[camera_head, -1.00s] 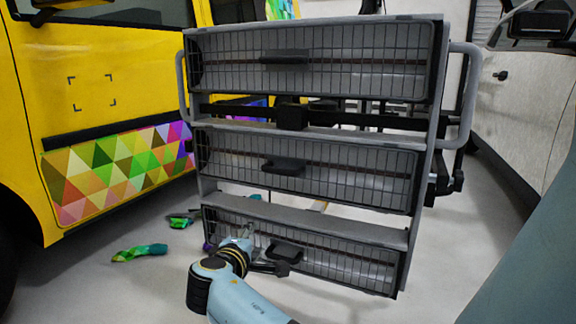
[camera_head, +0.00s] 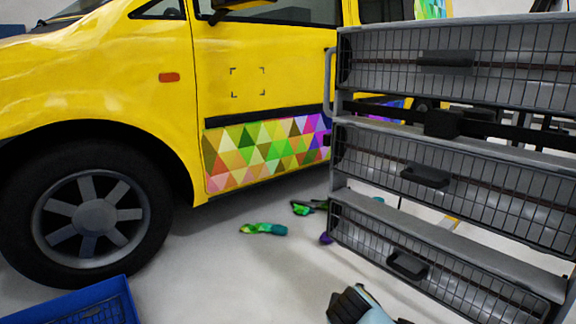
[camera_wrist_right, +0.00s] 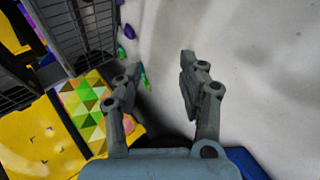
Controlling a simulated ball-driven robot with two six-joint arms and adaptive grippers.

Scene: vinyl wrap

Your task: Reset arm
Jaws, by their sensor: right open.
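My right arm shows only in part at the bottom of the head view, below the rack. My right gripper (camera_wrist_right: 158,75) shows in the right wrist view with its two fingers spread apart and nothing between them. Beyond the fingers are the pale floor and the yellow van (camera_head: 300,45). My left gripper is in neither current view.
A grey rack (camera_head: 455,140) with mesh-fronted drawers stands on the right. The van, with a triangle-patterned panel (camera_head: 262,152), fills the left and middle. Crumpled colourful scraps (camera_head: 263,229) lie on the floor. A blue crate (camera_head: 125,298) sits at the lower left.

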